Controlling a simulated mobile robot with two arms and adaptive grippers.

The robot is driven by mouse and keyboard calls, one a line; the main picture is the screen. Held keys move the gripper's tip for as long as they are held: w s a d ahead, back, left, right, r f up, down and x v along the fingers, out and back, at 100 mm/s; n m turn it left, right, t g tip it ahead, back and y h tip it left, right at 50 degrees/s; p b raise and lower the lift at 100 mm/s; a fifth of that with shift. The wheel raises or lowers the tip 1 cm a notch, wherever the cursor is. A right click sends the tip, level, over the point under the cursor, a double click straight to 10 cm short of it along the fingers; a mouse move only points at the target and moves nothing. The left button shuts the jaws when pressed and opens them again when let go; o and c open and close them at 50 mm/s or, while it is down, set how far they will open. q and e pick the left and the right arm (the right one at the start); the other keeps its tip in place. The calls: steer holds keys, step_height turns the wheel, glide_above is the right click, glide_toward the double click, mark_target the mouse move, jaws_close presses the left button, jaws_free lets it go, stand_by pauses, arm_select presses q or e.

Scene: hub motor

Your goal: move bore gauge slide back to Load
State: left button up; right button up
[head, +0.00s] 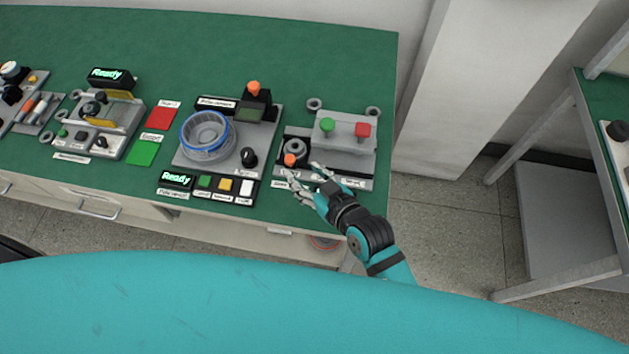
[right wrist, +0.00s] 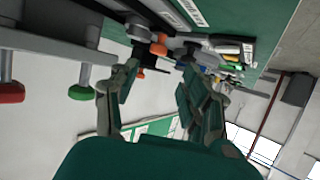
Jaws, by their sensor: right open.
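The bore gauge station (head: 347,170) is a grey base at the right end of the green bench. Its slide carries an orange knob (head: 290,159) and a dark round part (head: 294,148), both at the left end of the station. The right wrist view also shows an orange knob (right wrist: 158,48). My right gripper (head: 304,173) is open and empty, with its fingertips close to the knob at the station's front left. In the right wrist view the fingers (right wrist: 150,88) are spread apart, with the knob beyond them. My left gripper is not in view.
A grey block with a green button (head: 327,124) and a red button (head: 362,130) stands behind the slide. Left of it is a fixture with a blue-rimmed ring (head: 207,135). A small button panel (head: 210,187) lies along the front edge. The bench's back right is clear.

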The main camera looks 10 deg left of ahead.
steer(key=v, duration=0.3)
steer(key=shift+s+d+r, duration=0.15)
steer(key=shift+s+r, duration=0.05)
steer(key=shift+s, duration=0.05)
steer(key=shift+d, duration=0.1)
steer(key=s+d+m+h, duration=0.1)
steer(key=d, duration=0.3)
steer(key=s+d+f+m+g+h, duration=0.1)
steer(key=d+h, duration=0.1)
steer(key=d, duration=0.2)
steer(key=s+d+f+m+g+h, duration=0.1)
steer(key=s+d, duration=0.1)
steer(key=d, duration=0.2)
steer(key=shift+d+h, duration=0.25)
steer(key=shift+h, duration=0.15)
steer(key=s+d+m+g+h, duration=0.45)
steer(key=s+d, duration=0.55)
steer(key=d, duration=0.4)
step_height(320, 180, down, 28)
steer(key=s, duration=0.2)
steer(key=s+d+f+g, duration=0.2)
steer(key=s+d+f, duration=0.1)
steer(key=s+f, duration=1.1)
steer(key=shift+s+f+n+b, duration=0.3)
steer(key=shift+s+n+b, duration=0.15)
steer(key=shift+s, duration=0.4)
